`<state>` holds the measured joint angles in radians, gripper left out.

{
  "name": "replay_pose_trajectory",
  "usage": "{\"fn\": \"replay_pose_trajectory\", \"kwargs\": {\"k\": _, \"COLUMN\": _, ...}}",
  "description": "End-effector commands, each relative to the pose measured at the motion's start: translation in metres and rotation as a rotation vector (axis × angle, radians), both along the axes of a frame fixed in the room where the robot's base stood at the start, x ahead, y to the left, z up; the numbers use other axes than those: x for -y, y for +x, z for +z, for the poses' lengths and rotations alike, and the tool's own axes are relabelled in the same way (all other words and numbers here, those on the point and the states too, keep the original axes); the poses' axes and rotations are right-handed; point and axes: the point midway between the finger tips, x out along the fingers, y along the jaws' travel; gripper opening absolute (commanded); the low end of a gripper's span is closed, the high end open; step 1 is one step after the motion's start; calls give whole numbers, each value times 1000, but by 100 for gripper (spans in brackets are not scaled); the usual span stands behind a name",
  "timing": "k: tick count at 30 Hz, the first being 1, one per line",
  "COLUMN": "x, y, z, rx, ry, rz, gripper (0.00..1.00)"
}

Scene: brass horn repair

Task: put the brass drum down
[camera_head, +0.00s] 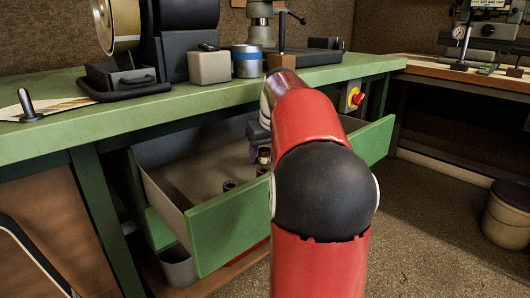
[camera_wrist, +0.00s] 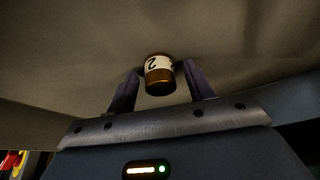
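The brass drum (camera_wrist: 158,82) has a white label with a dark figure that looks like a 2. In the wrist view it is between the two dark fingers of my gripper (camera_wrist: 160,84), with a narrow gap on each side, so the fingers look open. In the head view my gripper (camera_head: 254,150) is low inside the open green drawer (camera_head: 225,228), partly hidden by my red arm. A small brass drum (camera_head: 264,156) shows right by the fingers. I cannot tell whether it touches the drawer floor.
Drawer walls surround my gripper, and the green bench (camera_head: 100,128) overhangs behind. The left part of the drawer floor is clear. A grey bin (camera_head: 177,268) sits below.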

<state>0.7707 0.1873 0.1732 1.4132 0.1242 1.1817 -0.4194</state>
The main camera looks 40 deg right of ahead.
Motion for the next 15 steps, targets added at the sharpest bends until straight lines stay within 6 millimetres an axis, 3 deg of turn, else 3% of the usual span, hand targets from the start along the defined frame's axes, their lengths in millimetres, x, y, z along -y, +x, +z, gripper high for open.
{"fn": "replay_pose_trajectory", "kwargs": {"k": 8, "x": 0, "y": 0, "z": 3, "rx": 1, "ry": 0, "rz": 0, "gripper": 52}}
{"fn": "replay_pose_trajectory", "kwargs": {"k": 15, "x": -3, "y": -13, "z": 39, "rx": 4, "ry": -2, "rz": 0, "gripper": 52}}
